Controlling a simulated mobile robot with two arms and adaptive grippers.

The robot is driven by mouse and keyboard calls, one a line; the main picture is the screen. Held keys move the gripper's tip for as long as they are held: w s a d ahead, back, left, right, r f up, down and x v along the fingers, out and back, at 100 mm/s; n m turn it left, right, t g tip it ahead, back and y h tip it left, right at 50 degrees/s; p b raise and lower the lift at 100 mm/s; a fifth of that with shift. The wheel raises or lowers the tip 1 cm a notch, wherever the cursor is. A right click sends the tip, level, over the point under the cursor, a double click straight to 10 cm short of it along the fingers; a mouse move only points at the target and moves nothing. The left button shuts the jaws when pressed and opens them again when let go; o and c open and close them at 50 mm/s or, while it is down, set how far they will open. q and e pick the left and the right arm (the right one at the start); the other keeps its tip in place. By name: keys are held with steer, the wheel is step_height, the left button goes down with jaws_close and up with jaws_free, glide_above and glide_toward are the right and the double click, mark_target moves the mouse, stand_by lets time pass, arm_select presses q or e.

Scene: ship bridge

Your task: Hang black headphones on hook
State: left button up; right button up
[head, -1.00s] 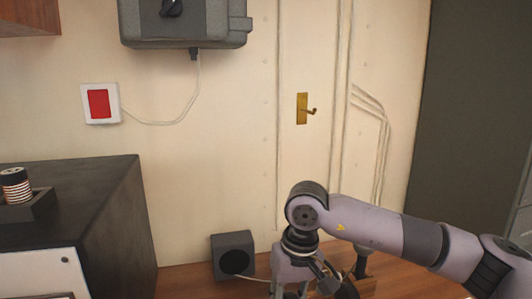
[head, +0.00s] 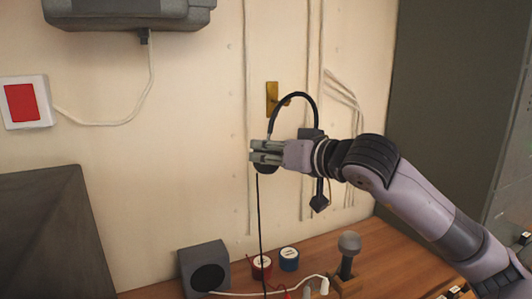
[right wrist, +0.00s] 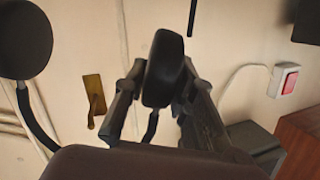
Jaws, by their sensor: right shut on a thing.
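The black headphones are up in front of the wall; in the head view their curved headband (head: 296,94) arches above my right gripper. My right gripper (head: 258,151) is shut on one ear cup (head: 266,169), also seen between the fingers in the right wrist view (right wrist: 163,68). The other ear cup (right wrist: 22,45) shows at the left of the wrist view. A black cable (head: 260,220) hangs down. The brass hook plate (head: 271,98) is on the wall, just left of the headband's top; its hook (right wrist: 95,105) shows in the wrist view. I cannot tell whether headband and hook touch. My left gripper is out of view.
On the wooden desk (head: 150,292) below are a dark speaker box (head: 204,268), a red spool (head: 261,266), a blue spool (head: 289,259) and a microphone (head: 348,243) on a stand. A red switch (head: 22,102) and a grey wall box (head: 130,12) are left.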

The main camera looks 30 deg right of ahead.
steer(key=shift+d+p+x, duration=0.25)
steer(key=shift+p+x, duration=0.15)
steer(key=shift+x, duration=0.75)
steer(key=shift+w+p, duration=0.35)
steer(key=shift+w, duration=0.65)
steer(key=shift+w, duration=0.3)
steer(key=shift+w+d+f, duration=0.1)
steer(key=shift+w, duration=0.4)
steer(key=shift+w, duration=0.35)
steer(key=shift+w+f, duration=0.15)
steer(key=shift+w, duration=0.05)
steer(key=shift+w+f, duration=0.3)
steer(key=shift+w, duration=0.2)
stand_by(1.0)
